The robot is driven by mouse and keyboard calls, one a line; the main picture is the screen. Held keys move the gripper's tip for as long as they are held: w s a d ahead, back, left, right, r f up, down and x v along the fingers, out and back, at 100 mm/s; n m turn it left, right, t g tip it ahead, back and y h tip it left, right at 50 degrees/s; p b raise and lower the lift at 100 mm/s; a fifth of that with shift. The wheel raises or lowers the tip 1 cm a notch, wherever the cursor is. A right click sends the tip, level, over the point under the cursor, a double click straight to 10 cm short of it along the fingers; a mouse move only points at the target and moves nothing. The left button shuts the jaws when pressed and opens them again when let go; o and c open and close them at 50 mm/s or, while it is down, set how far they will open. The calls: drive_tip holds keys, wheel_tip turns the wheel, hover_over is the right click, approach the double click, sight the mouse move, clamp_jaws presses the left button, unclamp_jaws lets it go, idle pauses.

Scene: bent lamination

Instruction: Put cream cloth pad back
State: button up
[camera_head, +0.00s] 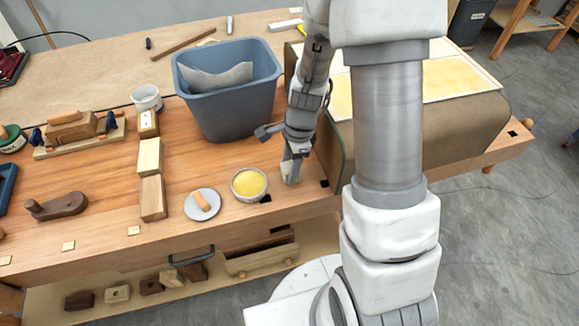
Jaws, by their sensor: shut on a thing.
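My gripper (291,172) points down low over the workbench, just right of a round bowl with yellow contents (249,183). It is shut on a small pale thing at its tips, which looks like the cream cloth pad but is too small and too covered by the fingers to make out clearly. I cannot tell whether it touches the bench top. A round grey dish (211,212) with a tan piece (202,200) on it lies left of the bowl.
A blue-grey bin (228,112) with a grey sheet inside stands behind my gripper. A brown-covered form with yellow panels (430,132) is to the right, partly behind my arm. Wooden blocks (150,157), a white cup (146,97) and a plane (60,206) are left. The bench's front edge is close.

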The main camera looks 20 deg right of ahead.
drive_tip(key=shift+f, duration=0.1)
drive_tip(key=o, duration=1.2)
wheel_tip(320, 180, up, 12)
drive_tip(key=d+p, duration=0.2)
drive_tip(key=s+a+r+n+t+h, duration=0.1)
drive_tip(key=s+r+n+t, duration=0.4)
drive_tip(key=s+r+n, duration=0.9)
drive_tip(key=shift+a+r+n+t+h, duration=0.3)
drive_tip(key=shift+a+r+n+h, duration=0.1)
drive_tip(key=shift+r+n, duration=1.4)
